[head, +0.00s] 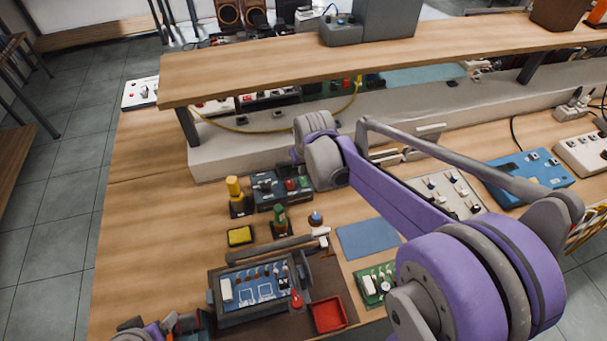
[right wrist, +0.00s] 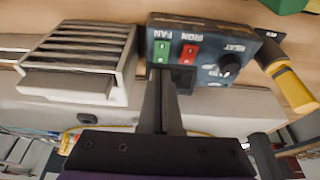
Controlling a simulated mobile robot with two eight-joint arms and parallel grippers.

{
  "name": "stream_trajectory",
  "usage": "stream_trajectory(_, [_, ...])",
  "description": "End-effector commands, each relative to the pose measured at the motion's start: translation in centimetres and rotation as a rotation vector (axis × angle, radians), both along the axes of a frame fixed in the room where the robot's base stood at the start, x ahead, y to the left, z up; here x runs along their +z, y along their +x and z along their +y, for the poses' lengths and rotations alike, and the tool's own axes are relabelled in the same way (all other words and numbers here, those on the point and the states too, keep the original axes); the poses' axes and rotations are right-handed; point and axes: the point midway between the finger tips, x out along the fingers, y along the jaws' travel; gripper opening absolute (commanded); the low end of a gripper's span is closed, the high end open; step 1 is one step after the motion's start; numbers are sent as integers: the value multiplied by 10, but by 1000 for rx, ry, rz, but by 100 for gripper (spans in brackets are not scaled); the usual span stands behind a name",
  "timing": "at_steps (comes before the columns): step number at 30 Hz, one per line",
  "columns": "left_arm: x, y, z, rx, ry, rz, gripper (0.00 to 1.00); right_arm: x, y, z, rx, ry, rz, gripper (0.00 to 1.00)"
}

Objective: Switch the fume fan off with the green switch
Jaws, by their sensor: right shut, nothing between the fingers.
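The dark control box (right wrist: 205,55) shows upside down in the right wrist view, with a green FAN switch (right wrist: 162,50), a red IRON switch (right wrist: 187,54) and a HEAT knob (right wrist: 229,65). Its rocker position cannot be read. In the head view the box (head: 265,188) stands on the bench under my right wrist. My right gripper (right wrist: 166,76) is shut and empty, its tips close to the green switch; I cannot tell whether they touch. A grey slatted unit (right wrist: 82,48), possibly the fume fan, sits beside the box. My left arm shows only at the lower left edge, fingers unclear.
A yellow-handled tool (head: 233,190) stands left of the box, and a yellow sponge (head: 240,235) lies nearer. A circuit board holder (head: 215,300), a red tray (head: 329,315) and a blue mat (head: 367,238) lie in front. The wooden shelf (head: 230,80) overhangs behind.

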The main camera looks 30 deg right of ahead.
Motion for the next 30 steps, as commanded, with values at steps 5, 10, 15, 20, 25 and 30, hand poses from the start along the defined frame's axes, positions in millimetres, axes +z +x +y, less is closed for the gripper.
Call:
stream_trajectory(5, [-1, 0, 0, 0, 0, 1, 82, -22, 3, -1, 0, 0, 0, 0])
stream_trajectory(10, [-2, -1, 0, 0, 0, 1, 82, -29, 3, -1, 0, 0, 0, 0])
stream_trajectory(15, [-2, -1, 0, 0, 0, 1, 82, -30, 3, -1, 0, 0, 0, 0])
stream_trajectory(20, [-3, -1, 0, 0, 0, 2, 82, -31, 3, -1, 0, 0, 0, 0])
stream_trajectory(25, [-9, -3, 0, 0, 0, 6, 82, -36, 5, -1, 0, 1, 3, 0])
stream_trajectory(30, [-8, -3, 0, 0, 0, 5, 82, -36, 4, -1, 0, 1, 6, 0])
